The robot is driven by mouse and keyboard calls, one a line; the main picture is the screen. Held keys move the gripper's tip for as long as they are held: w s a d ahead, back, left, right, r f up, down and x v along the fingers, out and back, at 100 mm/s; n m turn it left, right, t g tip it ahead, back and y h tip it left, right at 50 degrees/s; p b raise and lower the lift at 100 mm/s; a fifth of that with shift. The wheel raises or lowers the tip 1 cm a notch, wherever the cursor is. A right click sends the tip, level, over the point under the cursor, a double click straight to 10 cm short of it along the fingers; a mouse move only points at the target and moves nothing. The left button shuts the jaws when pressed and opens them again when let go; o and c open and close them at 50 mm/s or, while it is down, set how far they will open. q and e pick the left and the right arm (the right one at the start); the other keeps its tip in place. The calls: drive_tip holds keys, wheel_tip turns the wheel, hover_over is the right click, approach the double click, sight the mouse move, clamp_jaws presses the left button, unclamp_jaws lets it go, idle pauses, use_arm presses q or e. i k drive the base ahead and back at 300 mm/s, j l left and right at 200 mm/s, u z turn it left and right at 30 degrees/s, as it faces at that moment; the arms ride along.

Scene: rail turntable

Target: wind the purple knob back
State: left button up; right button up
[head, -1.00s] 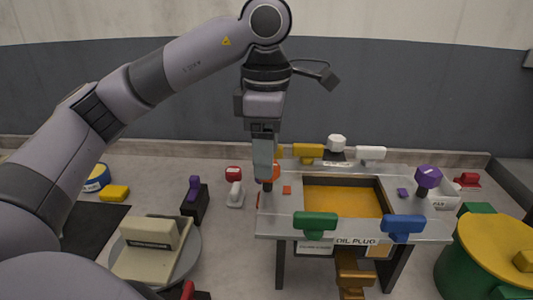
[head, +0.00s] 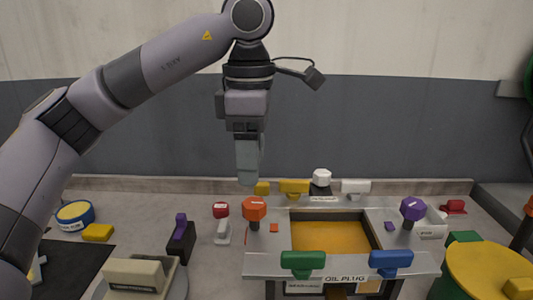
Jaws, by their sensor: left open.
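The purple knob (head: 413,209) stands upright on a short stem at the right side of the grey bench (head: 262,264) marked "OIL PLUG". A small purple square (head: 389,226) is on the bench beside it. My left gripper (head: 248,178) points down, open and empty, in the air above the bench's left rear. It is well to the left of the purple knob and near an orange knob (head: 254,208), which looks lower than the fingers. My right gripper is not in view.
Green (head: 303,261) and blue (head: 390,260) handles line the bench's front; yellow (head: 294,187) and white (head: 355,187) handles line its back. An orange-yellow recess (head: 330,237) lies in the middle. A yellow-topped green drum (head: 490,272) stands at the right.

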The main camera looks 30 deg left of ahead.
sight(412, 209)
drive_tip(key=k, duration=1)
